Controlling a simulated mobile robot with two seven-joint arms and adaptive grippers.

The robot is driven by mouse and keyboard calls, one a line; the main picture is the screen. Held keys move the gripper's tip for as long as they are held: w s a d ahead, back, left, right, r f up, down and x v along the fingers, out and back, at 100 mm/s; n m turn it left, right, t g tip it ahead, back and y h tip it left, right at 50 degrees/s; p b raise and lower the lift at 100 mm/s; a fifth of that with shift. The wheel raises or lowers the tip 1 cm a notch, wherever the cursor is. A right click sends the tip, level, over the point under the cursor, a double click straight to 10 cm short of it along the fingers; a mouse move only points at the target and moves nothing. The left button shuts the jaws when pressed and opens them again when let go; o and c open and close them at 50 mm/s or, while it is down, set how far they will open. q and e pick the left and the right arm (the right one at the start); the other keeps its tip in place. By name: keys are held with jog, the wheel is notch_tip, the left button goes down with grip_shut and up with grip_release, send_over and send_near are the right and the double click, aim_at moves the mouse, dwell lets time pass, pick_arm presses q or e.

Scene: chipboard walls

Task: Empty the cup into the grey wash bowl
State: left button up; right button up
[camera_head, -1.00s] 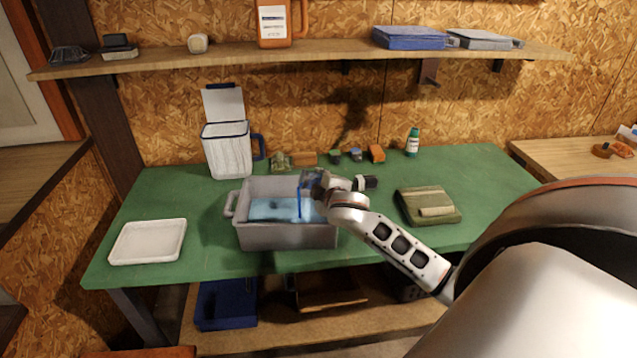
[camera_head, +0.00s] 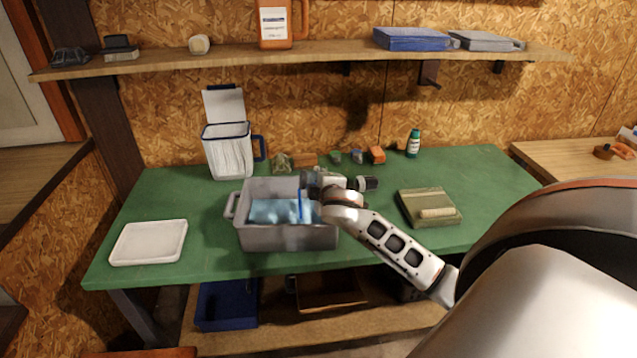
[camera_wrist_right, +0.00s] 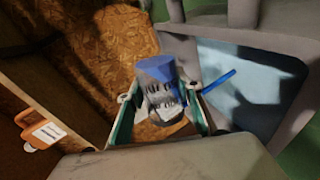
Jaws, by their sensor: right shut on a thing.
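The grey wash bowl (camera_head: 290,238) stands on the green table with light blue liquid (camera_head: 272,211) in it. My right gripper (camera_head: 318,188) is over the bowl's right rear side, shut on the cup. In the right wrist view a blue part (camera_wrist_right: 155,68) and a thin blue strip (camera_wrist_right: 218,82) show by the fingers, beside the bowl (camera_wrist_right: 200,55). I cannot tell the cup's exact tilt or what is in it. My left gripper is out of view.
A white tray (camera_head: 148,242) lies at the left. A blue-rimmed container (camera_head: 228,150) stands behind the bowl. A green folded cloth (camera_head: 428,204) lies to the right. Small items and a green bottle (camera_head: 413,143) line the back. A shelf (camera_head: 300,53) runs above.

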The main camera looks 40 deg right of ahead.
jog(key=shift+w+a+r+n, duration=0.1)
jog(key=shift+a+r+n, duration=0.05)
jog(key=shift+r+n, duration=0.2)
dwell(0.6)
jog(key=shift+n+g+h, duration=0.25)
jog(key=shift+g+h, duration=0.05)
jog(key=shift+h, duration=0.1)
jog(key=shift+a+r, duration=0.1)
jog(key=shift+r, duration=0.1)
jog(key=shift+w+r+n, duration=0.1)
jog(key=shift+n, duration=0.3)
dwell(0.8)
jog(key=m, duration=0.1)
jog(key=r+m+y, duration=0.1)
jog(key=shift+s+d+m+t, duration=0.3)
jog(key=shift+d+m+t, duration=0.05)
jog(key=shift+m+t, duration=0.05)
notch_tip(320, 180, up, 2)
jog(key=shift+m+t+y, duration=0.4)
jog(key=shift+m+y, duration=0.2)
jog(key=shift+m, duration=0.2)
jog(key=shift+w+r+m+t+y, duration=0.1)
jog(key=shift+r+m+t+y, duration=0.25)
jog(key=shift+r+m, duration=0.45)
